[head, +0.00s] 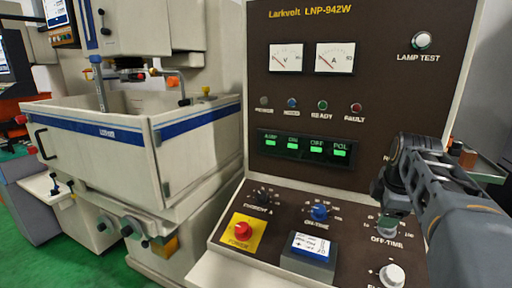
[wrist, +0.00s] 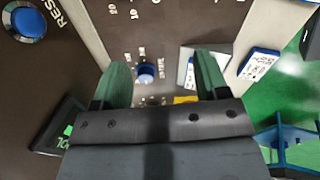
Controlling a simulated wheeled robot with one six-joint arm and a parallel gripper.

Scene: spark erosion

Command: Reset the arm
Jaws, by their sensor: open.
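My arm (head: 440,185) comes in from the right in the head view and is held in front of the control panel (head: 380,110). My gripper (wrist: 163,80) is open in the wrist view, with two green fingers apart and nothing between them but the panel behind. In the head view its tips are hard to make out near the OFF-TIME knob (head: 388,224). The blue ON-TIME knob (head: 319,212) shows in the wrist view (wrist: 146,73) beyond the fingers. Whether the fingers touch anything cannot be told.
A red button on a yellow plate (head: 241,228) and a box with a white label (head: 308,250) are on the lower console. A blue button (wrist: 25,20) marked "RES" is at the wrist view's left. A white machine tank (head: 100,150) stands at left above green floor.

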